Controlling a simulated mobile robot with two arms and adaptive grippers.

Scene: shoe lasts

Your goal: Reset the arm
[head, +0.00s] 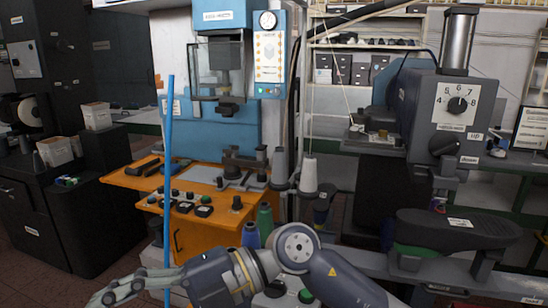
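My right arm (297,246) comes in from the bottom right. Its large round joint is near the bottom centre, and the forearm runs to the left. My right gripper (108,294) is at the bottom left, seen from the side, with its fingers pointing left and down. I see nothing held in it, but the gap between the fingers does not show clearly. My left gripper is not in view.
A thin upright blue pole (169,150) stands close to the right wrist. An orange machine table (140,183) with buttons is behind it. Thread cones (309,176) stand at centre. A grey machine (440,110) is at right, dark cabinets (35,215) at left. Floor shows between.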

